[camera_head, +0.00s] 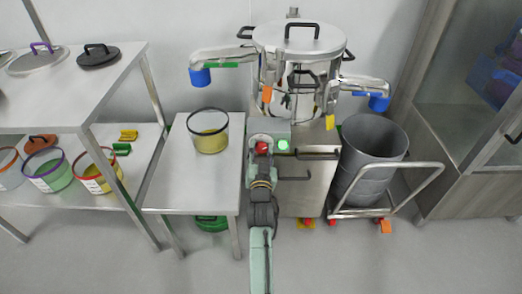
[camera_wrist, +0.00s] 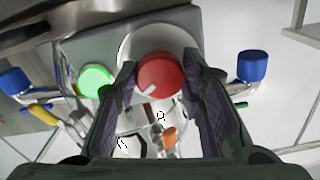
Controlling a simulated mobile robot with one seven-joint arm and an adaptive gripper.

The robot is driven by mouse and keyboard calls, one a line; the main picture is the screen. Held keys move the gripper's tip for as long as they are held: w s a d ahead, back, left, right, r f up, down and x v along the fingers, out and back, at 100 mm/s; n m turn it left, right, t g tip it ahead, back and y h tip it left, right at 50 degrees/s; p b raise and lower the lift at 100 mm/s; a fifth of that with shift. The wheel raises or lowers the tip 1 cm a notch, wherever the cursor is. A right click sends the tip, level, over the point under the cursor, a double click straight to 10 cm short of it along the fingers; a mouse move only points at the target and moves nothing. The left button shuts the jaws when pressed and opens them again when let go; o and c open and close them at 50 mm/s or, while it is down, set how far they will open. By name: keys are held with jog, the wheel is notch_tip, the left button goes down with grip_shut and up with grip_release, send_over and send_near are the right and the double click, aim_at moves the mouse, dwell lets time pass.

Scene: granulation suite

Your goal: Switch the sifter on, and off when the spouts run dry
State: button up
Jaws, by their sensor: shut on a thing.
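The steel sifter (camera_head: 300,42) stands against the back wall with a lidded top and a spout on each side. Its left spout ends in a blue sleeve (camera_head: 200,77), its right spout in another blue sleeve (camera_head: 378,103). No falling stream shows at either. My gripper (camera_wrist: 158,82) is shut on the red knob, a finger on each side.
A clear tub (camera_head: 210,140) with yellowish contents stands on the small steel table (camera_head: 175,185), below the left spout. A grey bin (camera_head: 372,150) stands on a trolley (camera_head: 430,170) below the right spout. Shelves (camera_head: 130,75) are left, a cabinet (camera_head: 460,120) right.

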jog(key=n, duration=0.5)
jog(key=shift+n+p, duration=0.3)
jog(key=shift+p, duration=0.1)
jog(key=n+p, duration=0.1)
jog(key=n, duration=0.4)
jog(key=shift+n, duration=0.4)
jog(key=o, duration=1.1)
jog(key=shift+o, duration=0.2)
jog(key=s, duration=0.7)
jog(key=shift+s, duration=0.25)
